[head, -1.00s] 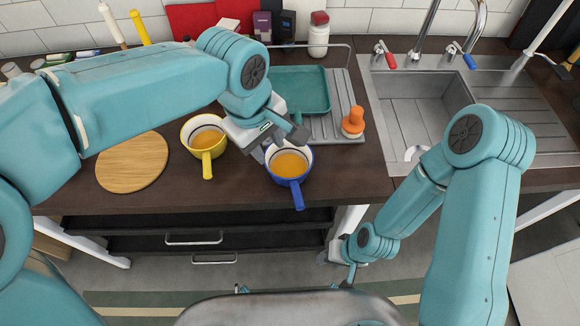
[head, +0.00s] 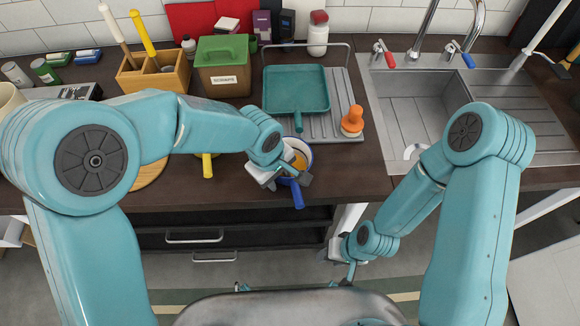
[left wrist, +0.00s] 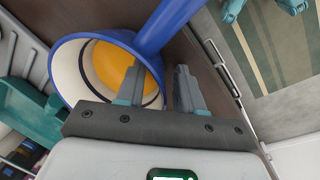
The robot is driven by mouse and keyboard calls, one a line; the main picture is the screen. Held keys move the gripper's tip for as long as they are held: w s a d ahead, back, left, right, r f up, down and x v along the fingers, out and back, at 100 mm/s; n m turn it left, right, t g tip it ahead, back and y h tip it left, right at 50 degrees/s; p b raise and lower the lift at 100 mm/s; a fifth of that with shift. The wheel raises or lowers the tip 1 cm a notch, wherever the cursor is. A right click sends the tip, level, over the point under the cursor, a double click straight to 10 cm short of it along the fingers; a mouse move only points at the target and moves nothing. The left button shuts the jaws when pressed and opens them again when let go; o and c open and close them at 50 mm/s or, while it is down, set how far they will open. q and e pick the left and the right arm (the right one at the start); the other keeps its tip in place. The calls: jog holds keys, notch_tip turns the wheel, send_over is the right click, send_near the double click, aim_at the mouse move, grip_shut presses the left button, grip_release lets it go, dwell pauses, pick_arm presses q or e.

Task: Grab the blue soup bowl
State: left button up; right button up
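The blue soup bowl (head: 297,193) stands near the counter's front edge, its long handle pointing towards me and orange soup inside. In the head view my left gripper (head: 293,178) is at its front left and hides part of it. In the left wrist view the blue bowl (left wrist: 164,25) lies just beyond my left gripper (left wrist: 158,88). Its fingers are apart, one over the soup and the other outside the rim, beside the handle. I cannot tell whether they touch the bowl. My right gripper (head: 346,264) hangs low in front of the counter, empty, its fingers too small to judge.
A yellow bowl (head: 207,166) and a round wooden board (head: 150,175) are partly hidden behind my left arm. The sink (head: 425,105) is to the right.

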pick_arm(q)
grip_shut()
dwell(0.3)
